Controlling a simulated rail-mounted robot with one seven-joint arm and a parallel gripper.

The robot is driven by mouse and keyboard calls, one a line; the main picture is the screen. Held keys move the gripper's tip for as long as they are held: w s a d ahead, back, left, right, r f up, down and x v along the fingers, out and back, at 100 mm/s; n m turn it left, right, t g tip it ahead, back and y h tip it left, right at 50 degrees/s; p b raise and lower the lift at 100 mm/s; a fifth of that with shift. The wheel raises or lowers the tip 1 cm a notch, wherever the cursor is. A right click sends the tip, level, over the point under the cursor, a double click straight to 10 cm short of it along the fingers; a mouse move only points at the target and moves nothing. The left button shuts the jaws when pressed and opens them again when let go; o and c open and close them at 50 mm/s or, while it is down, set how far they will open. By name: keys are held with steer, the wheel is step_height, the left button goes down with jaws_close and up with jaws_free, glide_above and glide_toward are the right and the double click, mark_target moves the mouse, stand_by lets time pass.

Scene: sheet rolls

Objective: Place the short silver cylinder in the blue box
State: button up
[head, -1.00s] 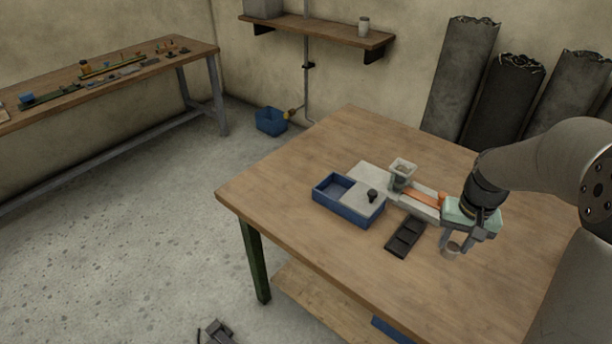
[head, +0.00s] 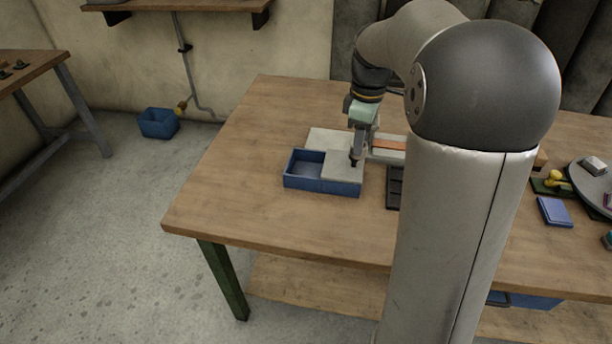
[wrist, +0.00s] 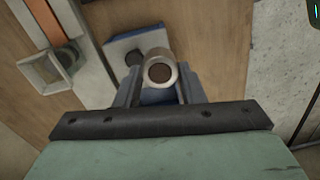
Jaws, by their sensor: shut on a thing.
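The short silver cylinder (wrist: 160,72) is between the fingers of my gripper (wrist: 157,92) in the wrist view, with its round end and dark centre facing the camera. My gripper is shut on it. In the head view my gripper (head: 357,152) is above the right part of the blue box (head: 322,186), near its grey cover; the cylinder cannot be made out there. The box's left compartment is open and looks empty. In the wrist view the grey cover and its black knob (wrist: 134,57) lie just beyond the cylinder.
A square-topped grey holder (wrist: 45,73) stands beside the box in the wrist view. A black tray (head: 394,188) lies to the box's right, partly hidden by my arm. Another blue box (head: 158,123) is on the floor. The table's front left is clear.

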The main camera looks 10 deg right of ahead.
steer(key=w+a+f, duration=0.1)
steer(key=a, duration=0.1)
steer(key=w+a+f, duration=0.1)
steer(key=w+a, duration=0.1)
steer(key=w+a+f, duration=0.1)
steer(key=w+a, duration=0.1)
steer(key=shift+w+a+f, duration=0.1)
steer(key=shift+w+f, duration=0.1)
steer(key=shift+f, duration=0.05)
steer(key=w+a+f, duration=0.2)
steer(key=f, duration=0.1)
steer(key=w+a+f, duration=0.1)
steer(key=f, duration=0.1)
steer(key=shift+a+f, duration=0.1)
steer(key=shift+a, duration=0.15)
steer(key=shift+w+a+f, duration=0.1)
steer(key=shift+w+f, duration=0.05)
steer(key=shift+f, duration=0.05)
steer(key=shift+w+a+f, duration=0.15)
steer(key=shift+f, duration=1.65)
steer(key=shift+f, duration=0.1)
steer(key=o, duration=1.1)
